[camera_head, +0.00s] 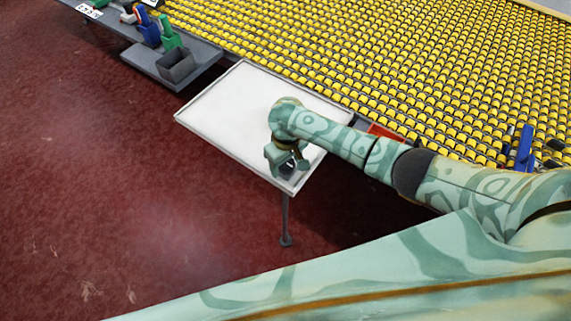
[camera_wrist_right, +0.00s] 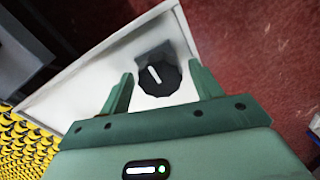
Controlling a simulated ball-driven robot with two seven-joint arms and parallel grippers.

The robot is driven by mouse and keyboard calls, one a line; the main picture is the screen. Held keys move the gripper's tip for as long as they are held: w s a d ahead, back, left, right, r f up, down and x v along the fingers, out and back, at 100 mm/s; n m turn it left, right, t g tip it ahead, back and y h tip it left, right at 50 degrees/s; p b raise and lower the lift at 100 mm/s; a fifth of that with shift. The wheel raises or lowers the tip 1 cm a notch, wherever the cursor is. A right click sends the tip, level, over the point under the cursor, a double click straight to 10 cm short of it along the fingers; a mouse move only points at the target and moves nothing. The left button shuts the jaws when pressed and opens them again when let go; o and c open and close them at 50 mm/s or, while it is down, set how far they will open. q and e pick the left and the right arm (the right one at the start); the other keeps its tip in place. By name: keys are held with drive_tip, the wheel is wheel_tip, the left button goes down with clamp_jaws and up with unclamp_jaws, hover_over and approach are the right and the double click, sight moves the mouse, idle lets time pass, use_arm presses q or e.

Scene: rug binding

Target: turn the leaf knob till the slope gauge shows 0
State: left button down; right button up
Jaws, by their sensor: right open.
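The black leaf knob (camera_wrist_right: 157,75) with a white pointer line shows in the right wrist view, on the white leaf (camera_wrist_right: 95,85). Its pointer slants up and to the left. My right gripper (camera_wrist_right: 160,72) is open, with one finger on each side of the knob; I cannot tell whether either finger touches it. In the head view my right gripper (camera_head: 287,163) is over the near right corner of the white leaf (camera_head: 225,115), and it mostly hides the knob. I cannot make out the slope gauge in either view. My left gripper is not in view.
A wide bed of yellow rollers (camera_head: 400,70) runs behind the leaf. A grey shelf (camera_head: 150,62) with a dark bin (camera_head: 176,66) and blue and green tools stands at upper left. An orange-red tray (camera_head: 385,131) lies behind my right arm. Red floor (camera_head: 120,190) is open at left.

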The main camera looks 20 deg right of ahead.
drive_tip(key=c, duration=1)
